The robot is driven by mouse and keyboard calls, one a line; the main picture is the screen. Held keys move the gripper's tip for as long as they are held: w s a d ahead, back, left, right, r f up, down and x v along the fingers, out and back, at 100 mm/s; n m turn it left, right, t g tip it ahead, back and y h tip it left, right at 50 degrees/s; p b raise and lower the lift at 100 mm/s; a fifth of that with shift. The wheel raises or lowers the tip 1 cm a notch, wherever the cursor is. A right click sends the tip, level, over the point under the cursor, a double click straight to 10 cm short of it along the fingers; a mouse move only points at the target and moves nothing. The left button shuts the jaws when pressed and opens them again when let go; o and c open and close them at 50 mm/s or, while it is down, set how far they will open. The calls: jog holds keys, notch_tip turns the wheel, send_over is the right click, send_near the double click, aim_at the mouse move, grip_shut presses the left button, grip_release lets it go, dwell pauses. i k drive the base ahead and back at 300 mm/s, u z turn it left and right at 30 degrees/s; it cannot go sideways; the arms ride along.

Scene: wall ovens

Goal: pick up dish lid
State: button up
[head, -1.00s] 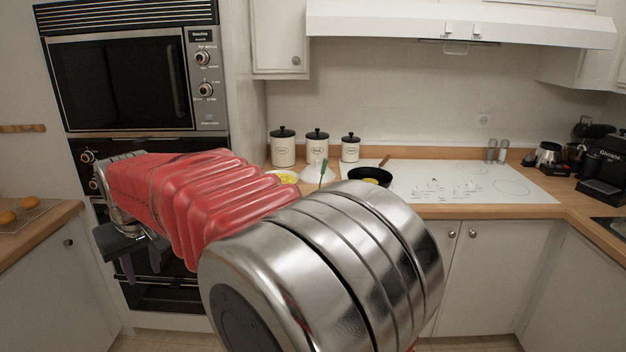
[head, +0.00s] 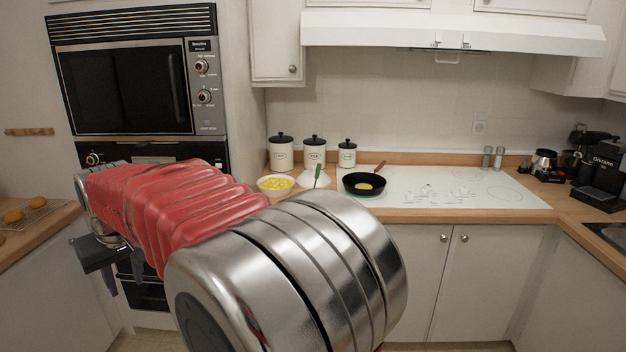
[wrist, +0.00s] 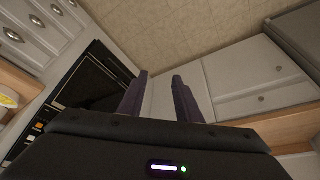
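No dish lid can be told for sure. A small white shape with a green upright handle (head: 317,174) stands on the counter between a bowl and a pan. My gripper (head: 122,278) hangs at the left in the head view, in front of the wall oven, well away from that white shape. In the wrist view my gripper (wrist: 160,86) shows two purple fingers apart with nothing between them, above the floor.
A bowl of yellow food (head: 276,184) and a black pan (head: 350,183) flank the white shape. Several canisters (head: 314,152) stand behind. The white cooktop (head: 450,191) is mostly clear. A rack with buns (head: 33,208) lies on the left counter; the oven (head: 128,86) stands behind my arm.

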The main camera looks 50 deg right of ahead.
aim_at(306, 179)
jog(key=z, duration=0.15)
jog(key=i, duration=0.45)
jog(key=z, duration=0.8)
jog(key=i, duration=0.6)
jog(key=z, duration=0.85)
jog(key=i, duration=1.55)
jog(key=u, duration=0.1)
